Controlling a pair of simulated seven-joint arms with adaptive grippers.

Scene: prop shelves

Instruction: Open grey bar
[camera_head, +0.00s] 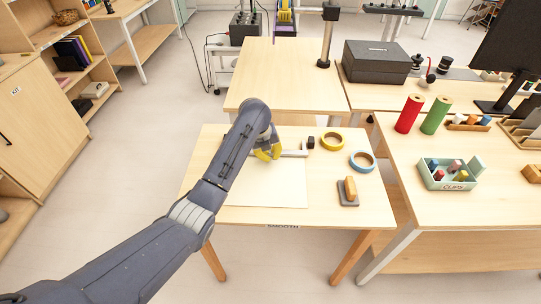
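A thin grey bar (294,153) with a small black end piece (310,143) lies on the near small table, to the right of my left gripper. My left gripper (268,151), with yellow fingers, is low over the table at the bar's left end. My own arm and wrist cover part of this area. I cannot tell whether the fingers touch the bar or how far apart they are. A white sheet or board (265,192) lies in front of the gripper, partly under my arm. My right gripper is not in view.
Yellow tape (332,133), blue tape (353,164) and a grey block with an orange top (349,188) sit right of the bar. The right table (475,207) holds a clips tray (436,185) and red (403,118) and green rolls (430,122).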

